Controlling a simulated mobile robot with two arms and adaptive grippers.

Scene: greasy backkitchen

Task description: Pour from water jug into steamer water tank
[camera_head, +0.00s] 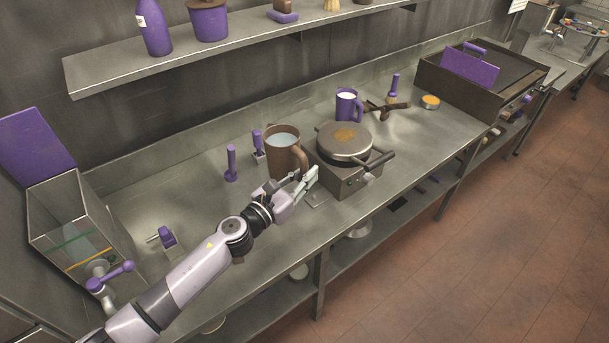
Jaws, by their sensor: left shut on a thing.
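The water jug (279,158) is brown, stands upright on the steel counter and shows pale water near its rim. Its handle faces right, toward the front of the counter. My left gripper (303,181) reaches in from the lower left and is shut on this handle; the fingers partly hide the grip. The steamer water tank (54,212) is the open box at the far left, with a raised purple lid (33,146), green and yellow level lines on its front and a purple-handled tap below. My right gripper is not in view.
A round waffle iron (345,142) stands close to the right of the jug. A purple mug (347,106) is behind it. Purple-handled levers (231,163) stand left of the jug. A small purple fitting (167,237) is near the tank. A shelf (190,58) hangs above.

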